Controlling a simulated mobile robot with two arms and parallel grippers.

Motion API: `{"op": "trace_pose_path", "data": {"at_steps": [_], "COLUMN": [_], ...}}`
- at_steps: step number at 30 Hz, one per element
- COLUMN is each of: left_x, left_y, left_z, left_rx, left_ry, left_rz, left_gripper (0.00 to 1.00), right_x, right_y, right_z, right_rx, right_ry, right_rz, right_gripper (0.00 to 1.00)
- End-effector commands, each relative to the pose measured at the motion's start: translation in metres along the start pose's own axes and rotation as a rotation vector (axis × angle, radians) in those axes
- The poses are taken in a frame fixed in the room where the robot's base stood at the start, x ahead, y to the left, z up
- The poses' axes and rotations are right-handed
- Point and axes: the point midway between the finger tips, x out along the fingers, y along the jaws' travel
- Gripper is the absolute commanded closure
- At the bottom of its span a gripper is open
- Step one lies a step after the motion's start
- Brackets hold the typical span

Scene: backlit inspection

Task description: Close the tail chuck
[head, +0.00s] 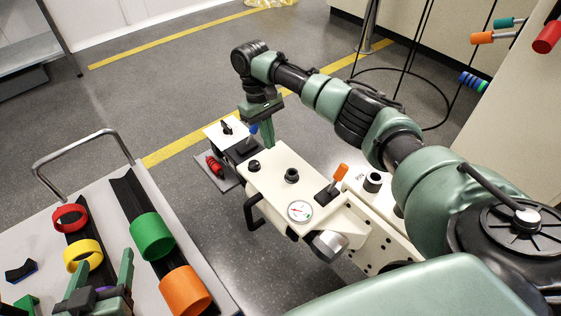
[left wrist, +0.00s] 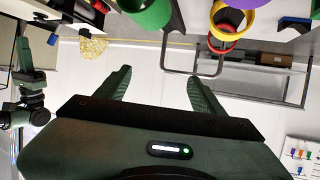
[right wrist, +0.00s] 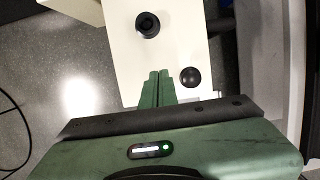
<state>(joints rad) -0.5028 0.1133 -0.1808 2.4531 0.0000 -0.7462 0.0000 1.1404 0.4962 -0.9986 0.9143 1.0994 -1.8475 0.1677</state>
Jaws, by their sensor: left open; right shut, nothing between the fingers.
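A cream machine (head: 270,188) stands right of centre in the head view, with a round gauge (head: 300,211), an orange-handled lever (head: 338,177), a black knob (head: 254,166) and a black socket-like fitting (head: 292,175). A metal cylinder (head: 328,244) sits on its near end. A smaller white unit (head: 222,133) with a black lever (head: 227,127) stands beyond it. I cannot tell for sure which part is the tail chuck. My right gripper (head: 268,144) is shut and empty above the machine's far end; its fingers show in the right wrist view (right wrist: 157,76). My left gripper (head: 103,268) is open, over the grey cart.
The grey cart (head: 196,262) at lower left carries green (head: 152,237), orange (head: 186,291), red (head: 70,217) and yellow (head: 83,256) rings. A red ribbed part (head: 215,166) lies beside the small white unit. A cable (head: 437,108) loops at upper right. Floor between cart and machine is clear.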

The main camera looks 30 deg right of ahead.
Motion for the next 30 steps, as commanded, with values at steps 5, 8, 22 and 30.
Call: {"op": "trace_pose_path", "data": {"at_steps": [5, 8, 22, 30], "left_x": [0.003, 0.001, -0.013, -0.014], "left_y": [0.005, 0.008, 0.013, 0.013], "left_z": [-0.037, -0.058, -0.098, -0.101], "left_rx": [-0.001, -0.002, -0.006, -0.007], "left_ry": [0.197, 0.308, 0.517, 0.531], "left_rz": [0.011, 0.019, 0.03, 0.031], "left_gripper": [0.32, 0.32, 0.32, 0.32], "right_x": [0.029, 0.043, 0.058, 0.058], "right_y": [0.0, 0.0, 0.0, 0.0], "right_z": [0.0, 0.0, 0.036, 0.039], "right_rx": [-0.002, -0.001, -0.002, -0.001], "right_ry": [-0.001, -0.001, 0.001, 0.001], "right_rz": [0.0, 0.0, 0.0, 0.0], "right_gripper": [1.0, 1.0, 1.0, 1.0]}}
